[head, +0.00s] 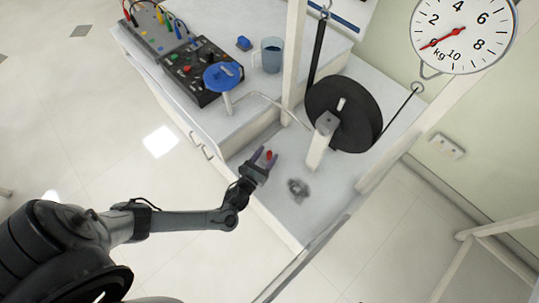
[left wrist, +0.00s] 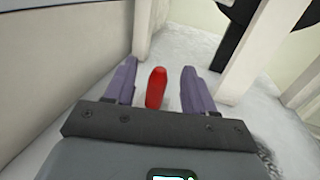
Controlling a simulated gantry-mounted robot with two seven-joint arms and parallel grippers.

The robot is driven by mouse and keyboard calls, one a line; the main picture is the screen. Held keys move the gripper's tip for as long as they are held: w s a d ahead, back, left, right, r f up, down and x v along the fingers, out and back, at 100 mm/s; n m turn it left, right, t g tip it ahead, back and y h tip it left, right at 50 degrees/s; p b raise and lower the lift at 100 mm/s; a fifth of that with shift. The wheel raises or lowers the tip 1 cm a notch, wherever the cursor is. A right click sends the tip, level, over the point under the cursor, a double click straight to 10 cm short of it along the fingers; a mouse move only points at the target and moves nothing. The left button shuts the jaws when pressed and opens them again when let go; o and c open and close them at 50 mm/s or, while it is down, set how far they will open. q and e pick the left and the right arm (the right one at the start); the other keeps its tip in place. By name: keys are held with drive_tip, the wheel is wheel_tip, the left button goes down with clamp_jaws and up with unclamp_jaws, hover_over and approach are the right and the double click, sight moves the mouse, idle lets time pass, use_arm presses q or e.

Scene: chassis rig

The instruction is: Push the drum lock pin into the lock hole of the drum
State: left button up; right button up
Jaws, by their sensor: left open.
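The black drum (head: 322,98) stands upright on the white bench, behind a pale upright post. A small red piece, which looks like the lock pin (head: 269,155), shows at my left gripper (head: 264,157). In the left wrist view the red pin (left wrist: 156,88) lies between the two purple fingers of my left gripper (left wrist: 158,82). The fingers are open, with a gap on each side of the pin. The gripper is left of the drum and apart from it. I cannot make out the lock hole. My right gripper is not in view.
The pale post (head: 322,142) stands between gripper and drum. A blue disc (head: 223,76) on a crank, a black control box (head: 190,70) and a mug (head: 271,55) are at the back left. A dial scale (head: 462,32) hangs top right. A grey lump (head: 298,188) lies near the front.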

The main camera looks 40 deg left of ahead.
use_arm(q)
clamp_jaws()
idle(0.4)
